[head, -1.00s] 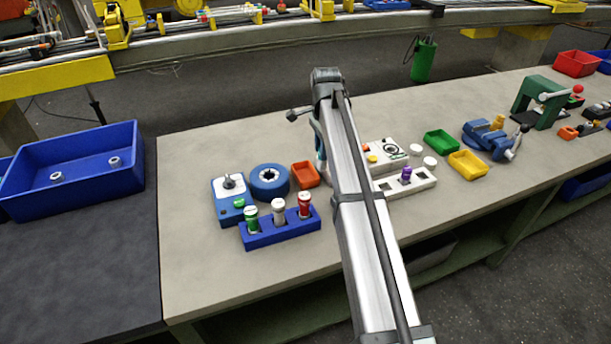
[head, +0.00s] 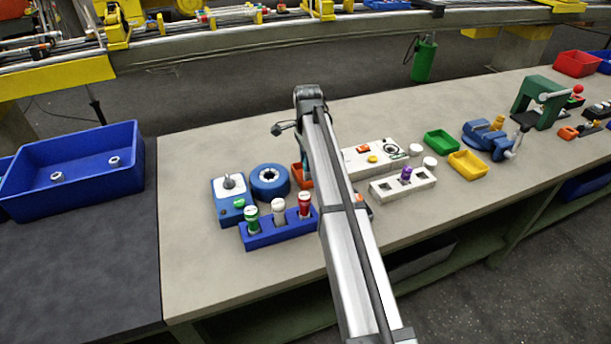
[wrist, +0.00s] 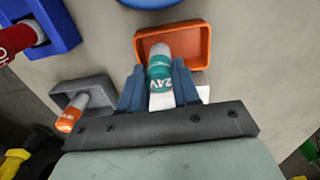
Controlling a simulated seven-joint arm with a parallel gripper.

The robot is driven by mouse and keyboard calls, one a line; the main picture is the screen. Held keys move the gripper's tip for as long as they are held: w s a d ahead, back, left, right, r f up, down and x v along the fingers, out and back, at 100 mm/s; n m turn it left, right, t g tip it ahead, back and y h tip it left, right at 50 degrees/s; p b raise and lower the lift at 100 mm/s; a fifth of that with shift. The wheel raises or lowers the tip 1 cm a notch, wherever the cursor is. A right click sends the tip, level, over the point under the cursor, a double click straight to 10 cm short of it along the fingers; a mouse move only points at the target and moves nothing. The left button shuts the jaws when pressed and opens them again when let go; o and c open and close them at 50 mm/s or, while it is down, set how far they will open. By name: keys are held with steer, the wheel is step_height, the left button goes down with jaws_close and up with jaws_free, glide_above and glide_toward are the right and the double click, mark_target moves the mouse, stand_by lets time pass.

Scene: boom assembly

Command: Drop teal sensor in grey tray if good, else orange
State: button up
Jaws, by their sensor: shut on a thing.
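My gripper (wrist: 160,88) is shut on the teal sensor (wrist: 159,69), which has a pale end and a "24V" marking. In the wrist view the sensor's pale end overlaps the near part of the orange tray (wrist: 196,40); I cannot tell its height above it. The tray's visible floor looks empty. In the head view my arm hides the gripper and the teal sensor, and partly covers the orange tray (head: 296,170).
A blue rack (head: 284,233) with green, white and red sensors stands left of my arm, near a blue ring (head: 270,182) and a blue-and-white device (head: 229,187). A white panel (head: 358,163) and a white rack (head: 418,187) with a purple piece stand to the right.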

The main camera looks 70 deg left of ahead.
steer(key=shift+f, duration=0.45)
steer(key=o, duration=1.1)
steer(key=shift+r, duration=0.1)
step_height(320, 180, up, 14)
steer(key=shift+f, duration=0.2)
